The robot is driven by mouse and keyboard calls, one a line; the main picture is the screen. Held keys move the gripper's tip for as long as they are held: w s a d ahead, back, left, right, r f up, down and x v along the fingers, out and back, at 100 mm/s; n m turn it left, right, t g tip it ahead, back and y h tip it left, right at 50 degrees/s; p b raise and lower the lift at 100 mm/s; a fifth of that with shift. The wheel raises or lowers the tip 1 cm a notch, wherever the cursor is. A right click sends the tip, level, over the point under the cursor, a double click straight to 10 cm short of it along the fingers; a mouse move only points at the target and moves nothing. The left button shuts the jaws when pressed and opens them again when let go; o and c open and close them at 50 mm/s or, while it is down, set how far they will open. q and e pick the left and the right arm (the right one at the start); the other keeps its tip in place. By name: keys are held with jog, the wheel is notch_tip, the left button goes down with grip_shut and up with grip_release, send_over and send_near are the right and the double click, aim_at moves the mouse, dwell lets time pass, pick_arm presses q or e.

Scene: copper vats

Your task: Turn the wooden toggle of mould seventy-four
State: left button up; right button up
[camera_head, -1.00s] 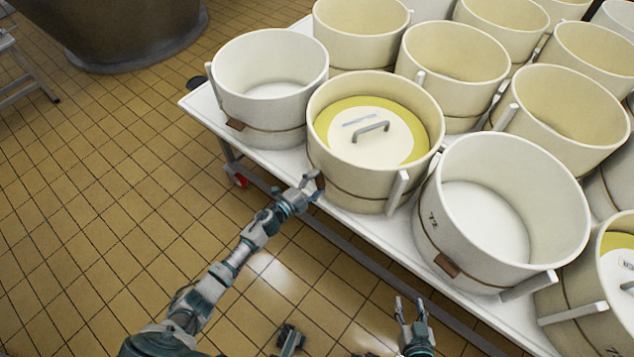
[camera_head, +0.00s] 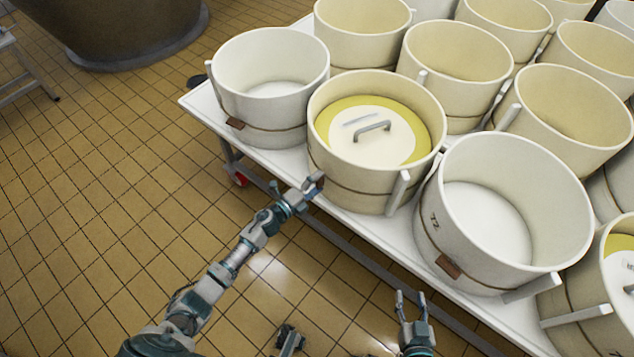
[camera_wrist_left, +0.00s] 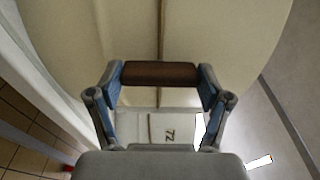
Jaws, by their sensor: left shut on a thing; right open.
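The cream mould with a white disc and metal handle inside (camera_head: 337,160) stands at the table's front edge. My left gripper (camera_head: 316,186) is at its front wall, shut on a brown wooden toggle. In the left wrist view the toggle (camera_wrist_left: 160,73) lies crosswise between the two fingertips (camera_wrist_left: 160,80), against the mould wall and its band. This mould's number is not visible. My right gripper (camera_head: 411,298) is open and empty, low in front of the table, apart from the moulds.
A mould marked 72 (camera_head: 455,215) stands to the right with its own toggle (camera_head: 448,266). An empty white mould (camera_head: 240,105) stands to the left. More moulds crowd behind on the white table (camera_head: 352,224).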

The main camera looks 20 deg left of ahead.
pick_arm(q)
jog(key=shift+s+d+f, duration=0.15)
jog(key=shift+f, duration=0.15)
jog(key=o, duration=1.1)
jog(key=shift+r, duration=0.1)
jog(key=shift+s+a, duration=0.25)
jog(key=v, duration=1.1)
jog(key=shift+s, duration=0.15)
